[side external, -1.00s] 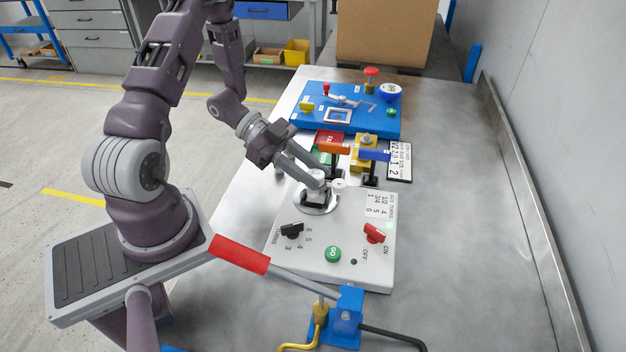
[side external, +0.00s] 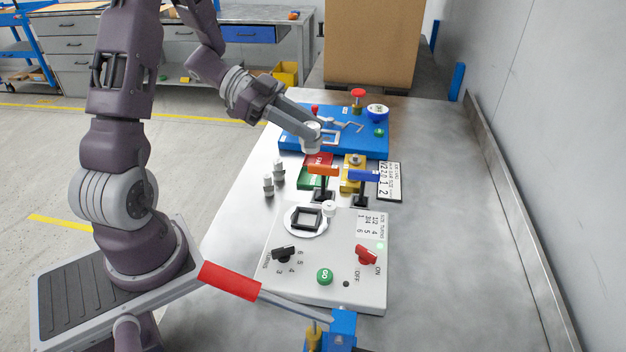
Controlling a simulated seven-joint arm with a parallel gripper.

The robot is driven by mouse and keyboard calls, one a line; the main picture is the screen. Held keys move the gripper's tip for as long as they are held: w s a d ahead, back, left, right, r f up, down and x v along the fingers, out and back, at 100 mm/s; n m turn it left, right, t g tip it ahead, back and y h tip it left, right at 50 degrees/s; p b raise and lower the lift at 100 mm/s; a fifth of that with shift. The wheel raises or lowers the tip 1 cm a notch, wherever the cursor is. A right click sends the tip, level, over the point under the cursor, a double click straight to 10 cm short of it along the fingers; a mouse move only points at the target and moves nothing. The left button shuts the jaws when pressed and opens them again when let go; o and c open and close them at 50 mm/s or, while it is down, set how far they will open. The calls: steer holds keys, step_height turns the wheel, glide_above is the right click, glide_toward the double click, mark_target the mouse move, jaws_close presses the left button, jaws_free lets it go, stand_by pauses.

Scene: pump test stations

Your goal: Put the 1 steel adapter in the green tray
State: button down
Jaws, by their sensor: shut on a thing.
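My gripper (side external: 311,128) is shut on a light grey steel adapter (side external: 312,142), held in the air above the far side of the red tray. The fingers hide part of the adapter. The green tray (side external: 307,182) lies on the bench below and nearer than the gripper, just in front of the red tray. An orange-handled lever partly covers it. Two other small grey adapters (side external: 268,187) stand upright on the bench to the left of the trays.
The white test panel (side external: 345,285) has an empty black square seat (side external: 306,218), knobs and a green button. Orange (side external: 323,170) and blue (side external: 364,175) handles stand beside the trays. A red tray (side external: 320,160) and blue station (side external: 350,148) lie behind.

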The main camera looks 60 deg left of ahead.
steer(key=w+a+n+t+y, duration=0.2)
steer(key=w+a+n+t, duration=0.1)
steer(key=w+a, duration=0.5)
steer(key=f, duration=0.5)
steer(key=s+f, duration=0.1)
steer(key=f, duration=1.1)
steer(key=shift+s+a+f, duration=0.2)
steer(key=shift+a, duration=0.15)
steer(key=shift+f, duration=0.1)
steer(key=c, duration=1.1)
jaws_free()
